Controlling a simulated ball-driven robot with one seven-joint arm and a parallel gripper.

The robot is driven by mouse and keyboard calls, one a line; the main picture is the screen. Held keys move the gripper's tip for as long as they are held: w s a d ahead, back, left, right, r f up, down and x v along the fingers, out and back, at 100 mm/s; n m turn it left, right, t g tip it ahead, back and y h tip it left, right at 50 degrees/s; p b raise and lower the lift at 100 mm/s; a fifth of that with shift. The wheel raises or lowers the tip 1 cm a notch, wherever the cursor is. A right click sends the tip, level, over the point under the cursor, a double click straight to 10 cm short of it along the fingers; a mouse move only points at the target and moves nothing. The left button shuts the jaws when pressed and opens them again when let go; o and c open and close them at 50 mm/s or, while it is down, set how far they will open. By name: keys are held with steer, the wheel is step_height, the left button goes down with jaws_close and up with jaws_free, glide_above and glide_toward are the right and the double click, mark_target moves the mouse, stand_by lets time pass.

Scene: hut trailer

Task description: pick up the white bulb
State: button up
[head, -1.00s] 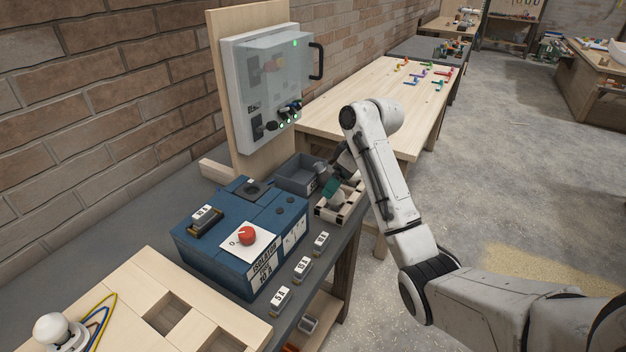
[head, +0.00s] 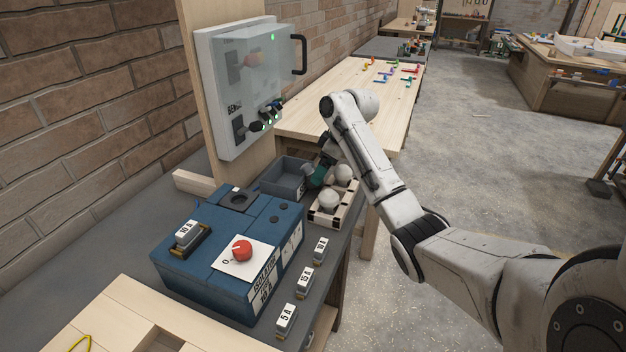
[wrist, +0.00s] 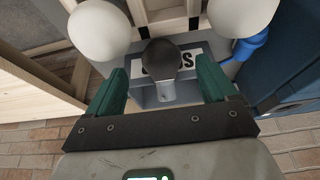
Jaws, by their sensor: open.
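Two white round bulbs sit in the light wooden crate (head: 322,219) in the head view, a nearer one (head: 329,200) and a farther one (head: 344,173). In the wrist view one white bulb (wrist: 98,30) is at upper left and another (wrist: 243,15) at upper right, both beyond the fingertips. My gripper (head: 316,177) is beside the crate, its green fingers partly hidden by my arm. In the wrist view my gripper (wrist: 161,78) is open. A dark-topped bulb shape with a pale grey base (wrist: 165,92) shows between the fingers; I cannot tell its distance.
A grey open bin (head: 283,178) stands left of the crate. A blue isolator box (head: 205,265) with a red knob (head: 242,250) is in front, with small labelled fuses (head: 287,318) along the bench edge. A grey cabinet (head: 240,90) rises behind. A partly covered label (wrist: 185,62) lies beyond the fingers.

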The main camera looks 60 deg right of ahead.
steer(key=x, duration=0.4)
steer(key=shift+w+a+f, duration=0.1)
steer(key=shift+w+f, duration=0.2)
steer(key=shift+c, duration=0.4)
steer(key=c, duration=1.1)
steer(key=shift+r, duration=0.15)
steer(key=shift+c, duration=0.2)
